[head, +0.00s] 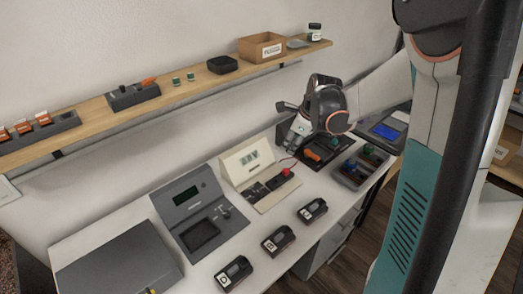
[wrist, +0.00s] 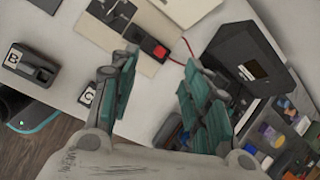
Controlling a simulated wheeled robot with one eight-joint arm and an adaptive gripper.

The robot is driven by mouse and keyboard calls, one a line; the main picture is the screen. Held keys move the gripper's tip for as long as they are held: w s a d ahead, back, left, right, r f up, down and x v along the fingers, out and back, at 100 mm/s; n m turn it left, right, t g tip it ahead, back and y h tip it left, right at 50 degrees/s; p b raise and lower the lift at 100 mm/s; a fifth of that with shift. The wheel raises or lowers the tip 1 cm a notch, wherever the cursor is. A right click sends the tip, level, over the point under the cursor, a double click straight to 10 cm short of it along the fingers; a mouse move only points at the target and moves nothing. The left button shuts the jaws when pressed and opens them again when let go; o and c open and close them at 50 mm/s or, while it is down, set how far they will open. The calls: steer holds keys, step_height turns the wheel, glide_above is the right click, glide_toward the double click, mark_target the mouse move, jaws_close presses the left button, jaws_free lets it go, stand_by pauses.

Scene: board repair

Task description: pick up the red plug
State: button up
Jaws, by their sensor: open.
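The red plug (head: 286,172) sits at the right end of the dark panel on the cream tester (head: 237,165), with a thin red wire near it. In the wrist view the red plug (wrist: 160,50) shows on its black block, between the fingertips in the picture. My gripper (head: 294,145) is above the bench, just up and right of the plug in the head view. Its teal-padded fingers (wrist: 161,63) are spread wide with nothing between them. I cannot tell the exact height of the fingertips above the plug.
A grey device (head: 198,215) stands left of the tester. Several black labelled units (head: 278,239) line the front. A black device (head: 325,150) and a parts tray (head: 360,165) are at the right. A wooden shelf (head: 200,82) runs along the wall behind.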

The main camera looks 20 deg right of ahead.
steer(key=w+d+f+m, duration=0.2)
steer(key=d+f+m, duration=0.25)
steer(key=f, duration=0.35)
steer(key=b, duration=0.3)
glide_above(285, 169)
steer(key=s, duration=0.2)
steer(key=shift+y, duration=0.4)
steer(key=f, duration=0.7)
steer(key=shift+d+f, duration=0.25)
steer(key=shift+d, duration=0.05)
steer(key=shift+s+b+x, duration=0.15)
steer(key=shift+b+x, duration=0.45)
steer(key=shift+x, duration=0.7)
steer(key=shift+s+b+x, duration=0.15)
steer(key=shift+b+x, duration=0.4)
steer(key=shift+x, duration=0.8)
steer(key=shift+d+f, duration=0.1)
steer(key=c, duration=1)
